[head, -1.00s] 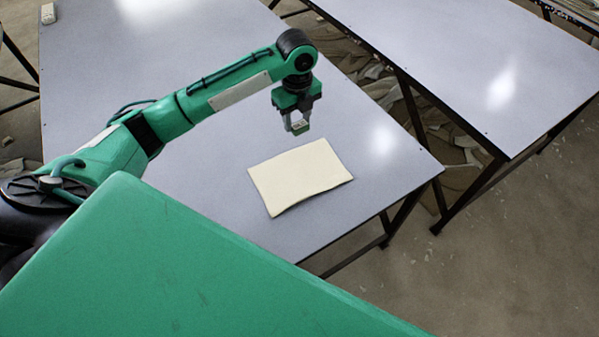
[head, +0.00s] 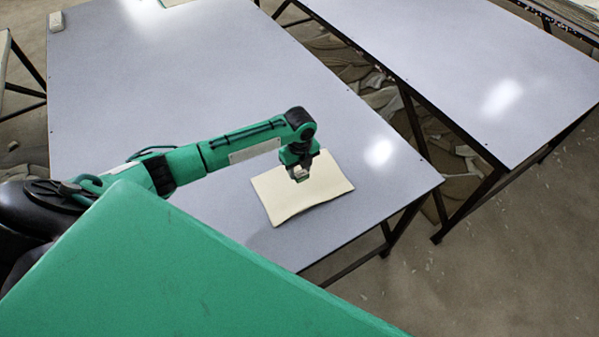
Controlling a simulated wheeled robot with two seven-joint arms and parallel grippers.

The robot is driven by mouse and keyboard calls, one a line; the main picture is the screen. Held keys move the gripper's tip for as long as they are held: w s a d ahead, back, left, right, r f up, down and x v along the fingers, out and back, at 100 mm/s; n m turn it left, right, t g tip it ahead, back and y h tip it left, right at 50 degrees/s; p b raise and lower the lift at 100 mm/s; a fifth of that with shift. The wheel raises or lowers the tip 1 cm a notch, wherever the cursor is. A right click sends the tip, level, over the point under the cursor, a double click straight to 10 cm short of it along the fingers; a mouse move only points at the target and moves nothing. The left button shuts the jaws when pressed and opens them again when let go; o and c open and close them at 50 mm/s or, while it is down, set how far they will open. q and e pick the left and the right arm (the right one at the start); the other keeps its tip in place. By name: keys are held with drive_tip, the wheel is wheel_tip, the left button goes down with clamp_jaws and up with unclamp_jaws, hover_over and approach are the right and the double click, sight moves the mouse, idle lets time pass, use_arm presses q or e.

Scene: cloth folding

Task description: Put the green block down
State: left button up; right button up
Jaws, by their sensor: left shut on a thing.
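My left gripper (head: 299,174) is shut on the small green block (head: 301,178), which shows only in part between the fingertips. The gripper points down over the upper middle of a cream folded cloth (head: 322,193). The cloth lies flat on the grey table (head: 230,95), near its right corner. I cannot tell whether the block touches the cloth or hangs just above it. My right gripper is not in view.
A small white object (head: 56,21) sits at the table's far left corner. A second grey table (head: 460,70) stands to the right across a gap with scraps on the floor. The table behind the cloth is mostly clear.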

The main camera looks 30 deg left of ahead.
sight(299, 175)
use_arm(q)
drive_tip(key=shift+f, duration=1.35)
drive_tip(key=shift+f, duration=0.4)
drive_tip(key=o, duration=0.9)
drive_tip(key=shift+s, duration=0.1)
drive_tip(key=shift+c, duration=0.2)
drive_tip(key=shift+o, duration=0.5)
drive_tip(key=shift+f, duration=0.1)
drive_tip(key=shift+r, duration=0.2)
wheel_tip(299, 175, up, 13)
drive_tip(key=b, duration=0.1)
drive_tip(key=shift+f, duration=0.15)
